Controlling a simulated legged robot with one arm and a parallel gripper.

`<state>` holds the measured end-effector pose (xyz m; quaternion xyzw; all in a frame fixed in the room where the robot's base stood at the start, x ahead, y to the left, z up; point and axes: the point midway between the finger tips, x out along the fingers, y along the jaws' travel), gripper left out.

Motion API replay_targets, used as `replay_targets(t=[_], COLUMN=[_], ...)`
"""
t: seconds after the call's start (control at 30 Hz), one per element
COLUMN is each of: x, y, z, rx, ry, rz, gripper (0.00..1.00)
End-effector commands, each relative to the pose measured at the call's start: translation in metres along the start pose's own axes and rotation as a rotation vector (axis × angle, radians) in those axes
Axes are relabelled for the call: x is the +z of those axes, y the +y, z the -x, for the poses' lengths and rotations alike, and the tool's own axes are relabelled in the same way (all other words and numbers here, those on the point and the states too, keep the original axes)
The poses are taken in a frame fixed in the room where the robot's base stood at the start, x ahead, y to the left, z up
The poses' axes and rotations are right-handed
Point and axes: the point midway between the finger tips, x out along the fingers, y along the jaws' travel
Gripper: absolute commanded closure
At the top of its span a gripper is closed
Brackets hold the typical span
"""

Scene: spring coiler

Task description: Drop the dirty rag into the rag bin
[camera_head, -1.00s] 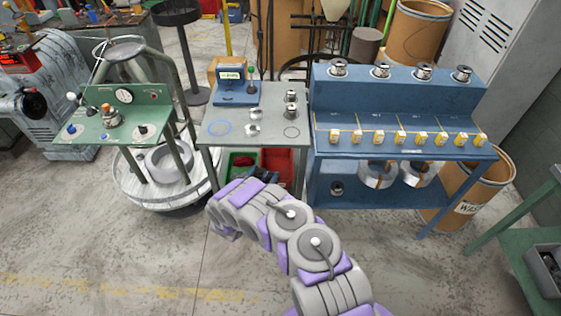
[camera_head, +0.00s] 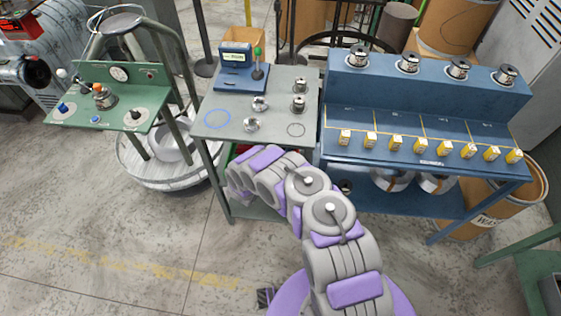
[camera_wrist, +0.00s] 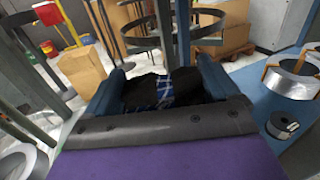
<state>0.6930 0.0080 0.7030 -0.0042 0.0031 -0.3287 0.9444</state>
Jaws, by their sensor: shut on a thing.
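A dark rag with a blue-and-white plaid patch (camera_wrist: 165,92) is in the wrist view, between the two blue fingers of my gripper (camera_wrist: 163,88). The gripper is shut on it, and the cloth bunches above the dark front edge of my gripper body. In the head view my arm reaches toward the front of the small grey table; the gripper and rag are hidden there. A brown drum with partly readable "WAS" lettering (camera_head: 485,222) stands at the right, beside the blue bench. I cannot tell whether it is the rag bin.
The grey table (camera_head: 285,82) holds metal parts and a blue gauge. The blue bench (camera_head: 400,150) stands close on its right, the green coiler stand (camera_head: 85,118) on its left. In the wrist view, a dark metal hoop frame (camera_wrist: 180,35) lies beyond the rag. Front-left floor is clear.

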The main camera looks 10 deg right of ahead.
Motion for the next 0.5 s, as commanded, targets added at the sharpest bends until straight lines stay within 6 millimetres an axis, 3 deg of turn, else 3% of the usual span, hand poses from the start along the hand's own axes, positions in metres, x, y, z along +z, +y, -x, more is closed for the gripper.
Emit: replay_targets(t=[0.23,0.5], x=[-0.031,-0.043], y=[-0.001,0.001], z=[0.000,0.000], rx=[-0.002,-0.002], ry=[0.002,-0.003], rz=[0.001,0.002], gripper=[0.41,0.41])
